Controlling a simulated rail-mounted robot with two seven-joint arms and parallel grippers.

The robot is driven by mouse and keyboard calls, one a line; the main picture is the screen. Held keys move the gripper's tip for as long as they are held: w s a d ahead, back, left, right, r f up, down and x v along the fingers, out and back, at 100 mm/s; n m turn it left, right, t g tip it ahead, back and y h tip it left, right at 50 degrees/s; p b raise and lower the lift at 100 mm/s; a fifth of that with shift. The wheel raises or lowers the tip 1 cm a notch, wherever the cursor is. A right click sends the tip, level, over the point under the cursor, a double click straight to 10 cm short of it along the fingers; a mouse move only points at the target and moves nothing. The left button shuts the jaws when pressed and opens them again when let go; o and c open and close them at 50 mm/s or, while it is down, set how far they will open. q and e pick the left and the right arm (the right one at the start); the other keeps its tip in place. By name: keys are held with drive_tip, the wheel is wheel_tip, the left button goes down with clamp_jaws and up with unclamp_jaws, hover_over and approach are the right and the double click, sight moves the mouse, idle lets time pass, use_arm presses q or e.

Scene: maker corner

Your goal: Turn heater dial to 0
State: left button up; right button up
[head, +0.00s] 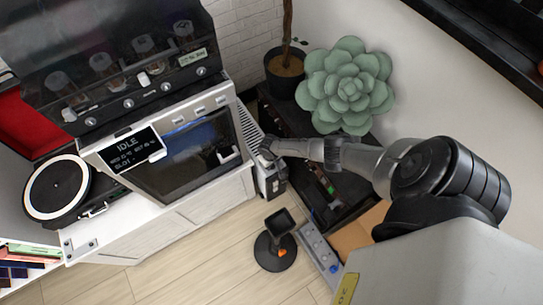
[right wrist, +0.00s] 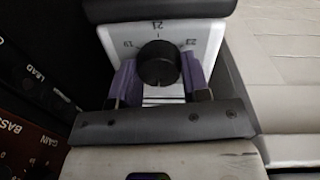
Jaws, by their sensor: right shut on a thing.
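The heater dial (right wrist: 158,62) is a round black knob on a white panel (right wrist: 118,40) of the heater, seen in the right wrist view. Marks 19, 21 and 23 show around its upper side, with 21 at the top. My right gripper (right wrist: 158,78) is shut on the dial, one purple finger on each side. In the head view the right gripper (head: 266,148) is at the top of the heater (head: 250,130), a white finned body beside the printer. The dial itself is hidden there by the gripper. My left gripper is not in view.
A 3D printer (head: 190,150) with an "IDLE" screen stands left of the heater, and a turntable (head: 58,188) further left. A black shelf unit (head: 345,195) is close on the right, with a succulent (head: 348,88) behind. A black stand (head: 275,250) is on the wooden floor.

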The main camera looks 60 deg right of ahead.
drive_tip(key=shift+n, duration=0.6)
drive_tip(key=o, duration=0.9)
drive_tip(key=r+p, duration=0.2)
drive_tip(key=r, duration=0.2)
drive_tip(key=r+p, duration=0.3)
drive_tip(key=r, duration=0.2)
drive_tip(key=r+p, duration=0.2)
drive_tip(key=r, duration=0.2)
drive_tip(key=shift+w+a+r, duration=0.15)
drive_tip(key=shift+a+r, duration=0.2)
drive_tip(key=shift+r, duration=0.05)
